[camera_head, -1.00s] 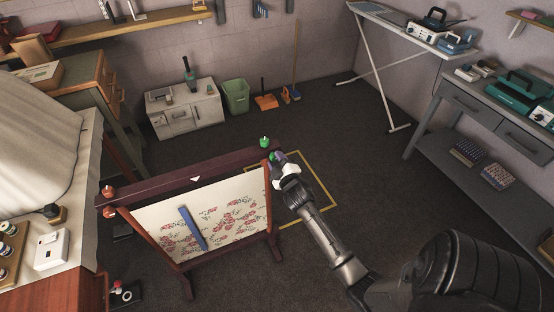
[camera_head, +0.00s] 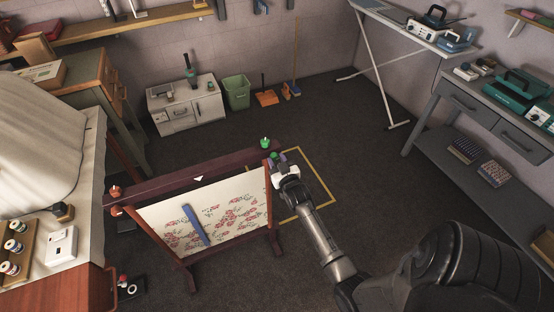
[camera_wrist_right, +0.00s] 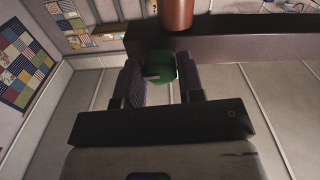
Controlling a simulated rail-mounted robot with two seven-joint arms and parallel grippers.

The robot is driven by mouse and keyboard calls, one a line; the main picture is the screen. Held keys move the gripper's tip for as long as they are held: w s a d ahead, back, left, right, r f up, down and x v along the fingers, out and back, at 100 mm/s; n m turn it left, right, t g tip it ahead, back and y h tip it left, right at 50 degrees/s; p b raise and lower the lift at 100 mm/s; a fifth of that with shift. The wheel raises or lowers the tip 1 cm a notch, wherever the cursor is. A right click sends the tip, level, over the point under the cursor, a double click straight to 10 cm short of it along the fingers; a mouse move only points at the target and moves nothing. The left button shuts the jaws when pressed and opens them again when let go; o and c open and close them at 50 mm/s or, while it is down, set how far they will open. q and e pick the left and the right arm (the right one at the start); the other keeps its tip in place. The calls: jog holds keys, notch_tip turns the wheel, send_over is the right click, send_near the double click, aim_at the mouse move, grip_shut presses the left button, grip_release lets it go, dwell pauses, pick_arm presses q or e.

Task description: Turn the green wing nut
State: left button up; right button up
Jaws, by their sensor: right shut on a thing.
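A dark red wooden frame (camera_head: 170,185) holds a pale cloth with red flowers (camera_head: 225,215). My left gripper is not in view.
Red knobs (camera_head: 116,192) sit at the frame's left end. A blue strip (camera_head: 195,223) lies against the cloth. A table with spools (camera_head: 15,245) is at left; a grey workbench (camera_head: 470,115) is at right. The floor behind the frame is open around a yellow-marked outline (camera_head: 322,186).

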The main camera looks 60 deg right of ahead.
jog(key=shift+f+m, duration=0.1)
jog(key=shift+m, duration=0.6)
jog(key=o, duration=0.9)
jog(key=shift+s+a, duration=0.1)
jog(key=shift+s+a, duration=0.2)
jog(key=shift+s, duration=0.1)
jog(key=shift+v, duration=6.45)
